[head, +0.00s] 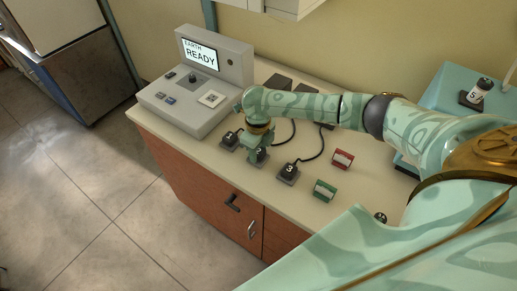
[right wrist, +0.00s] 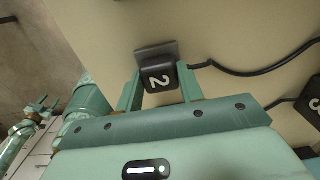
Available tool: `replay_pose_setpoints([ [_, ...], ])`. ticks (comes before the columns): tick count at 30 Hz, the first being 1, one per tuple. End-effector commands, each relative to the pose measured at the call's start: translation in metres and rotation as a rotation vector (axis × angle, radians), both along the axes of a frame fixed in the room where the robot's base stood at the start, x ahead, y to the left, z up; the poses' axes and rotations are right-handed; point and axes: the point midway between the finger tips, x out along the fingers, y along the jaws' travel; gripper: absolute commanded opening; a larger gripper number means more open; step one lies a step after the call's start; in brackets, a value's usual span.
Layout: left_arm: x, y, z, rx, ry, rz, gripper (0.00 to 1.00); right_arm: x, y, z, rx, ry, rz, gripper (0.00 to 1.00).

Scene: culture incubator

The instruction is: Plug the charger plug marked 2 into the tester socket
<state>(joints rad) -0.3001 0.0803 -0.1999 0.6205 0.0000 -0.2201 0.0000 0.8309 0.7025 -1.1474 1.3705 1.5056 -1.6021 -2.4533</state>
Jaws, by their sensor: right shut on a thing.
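The black plug marked 2 (head: 258,154) is in the middle of a row at the counter's front, and its face shows in the right wrist view (right wrist: 159,79). My right gripper (head: 258,147) points down from above and is shut on this plug, one finger on each side. A grey pad (right wrist: 153,50) shows behind the plug; I cannot tell if they touch. The tester (head: 200,85) stands at the back left, its screen reading EARTH READY. Its pale square socket (head: 211,98) faces up and is empty. My left gripper (right wrist: 42,108) seems to show small in the right wrist view.
Plug 1 (head: 230,138) sits close to the left and plug 3 (head: 288,172) to the right, on grey pads. Dark cables run behind. The counter's front edge is close.

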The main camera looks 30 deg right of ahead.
Motion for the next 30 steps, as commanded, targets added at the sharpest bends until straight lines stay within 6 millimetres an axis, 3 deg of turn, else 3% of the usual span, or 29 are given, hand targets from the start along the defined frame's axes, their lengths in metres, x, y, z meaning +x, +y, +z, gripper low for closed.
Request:
replay_pose_setpoints([
  [30,0.006,0.0,0.04,0.0,-0.014,0.0,0.48,0.0,0.0,0.043,0.0,-0.001,0.0,0.01],
])
